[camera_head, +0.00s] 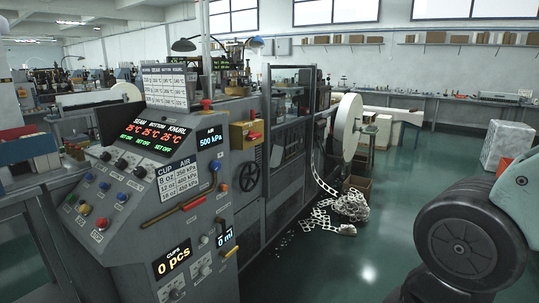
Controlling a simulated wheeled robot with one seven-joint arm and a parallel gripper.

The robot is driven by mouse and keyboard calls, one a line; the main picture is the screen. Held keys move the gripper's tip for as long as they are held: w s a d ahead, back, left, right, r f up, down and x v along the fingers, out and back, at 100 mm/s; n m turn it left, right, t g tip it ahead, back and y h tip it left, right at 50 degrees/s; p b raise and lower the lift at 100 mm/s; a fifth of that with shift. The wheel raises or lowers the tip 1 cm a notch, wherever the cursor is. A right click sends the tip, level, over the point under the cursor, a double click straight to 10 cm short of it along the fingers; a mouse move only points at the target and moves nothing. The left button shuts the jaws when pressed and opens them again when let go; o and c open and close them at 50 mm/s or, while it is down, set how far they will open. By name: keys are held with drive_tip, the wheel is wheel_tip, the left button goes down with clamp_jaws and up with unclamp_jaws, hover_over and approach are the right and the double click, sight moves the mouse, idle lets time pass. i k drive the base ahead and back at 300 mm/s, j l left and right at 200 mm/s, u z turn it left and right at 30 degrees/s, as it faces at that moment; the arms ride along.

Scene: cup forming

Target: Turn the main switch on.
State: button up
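The grey cup-forming machine (120,245) fills the left and middle of the head view. No label I can read names the main switch. A yellow box with a red part (254,137) sits on its right side, above a black handwheel (249,176); I cannot tell whether it is the main switch or how it is set. The sloped panel carries several knobs and coloured buttons, including a red one (102,223) and a blue one (122,197). Part of my arm (470,243) shows at the lower right, apart from the machine. My gripper is out of view.
Displays are lit: red temperatures (153,130) with green "SET OFF", air (210,139) at 500 kPa, cups (172,260) at 0 pcs. A paper reel (346,127) and punched paper strip (335,212) lie beyond.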

sight(252, 136)
drive_tip(key=i+u, duration=0.1)
drive_tip(key=i, duration=0.6)
drive_tip(key=i+l, duration=0.15)
drive_tip(key=i, duration=0.55)
drive_tip(key=i+l+u, duration=0.15)
drive_tip(key=i, duration=0.55)
